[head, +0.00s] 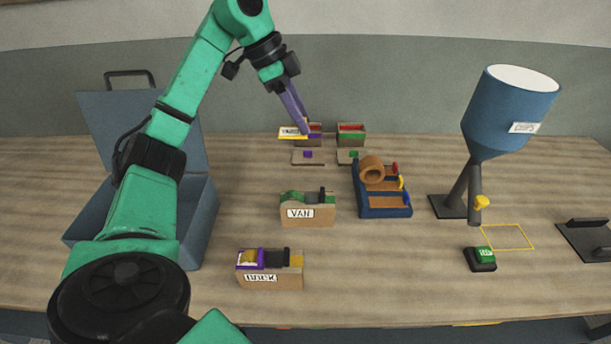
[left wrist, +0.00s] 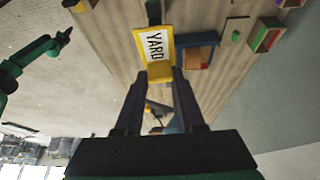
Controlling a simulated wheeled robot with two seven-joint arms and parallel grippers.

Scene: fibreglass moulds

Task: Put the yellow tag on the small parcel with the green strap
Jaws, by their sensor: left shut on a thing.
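The yellow tag (head: 291,133), lettered YARD in the left wrist view (left wrist: 154,46), is held near the back of the table. My left gripper (head: 304,129) is shut on its edge, above the back left red-lined box. A brown parcel with a green strap (head: 308,213) and a VAN label stands mid-table, nearer than the tag and apart from it. Another brown parcel with a purple strap (head: 270,276) stands at the front; its label is hard to read. My right gripper (left wrist: 64,38) shows small in the left wrist view; its jaws are unclear.
A red-lined box with a green band (head: 351,135) stands at the back. A blue rack (head: 385,211) holds a brown roll. A blue hopper (head: 508,115), a green-topped button block (head: 481,259) and a yellow outline (head: 508,238) are right. An open blue-grey case (head: 202,220) stands left.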

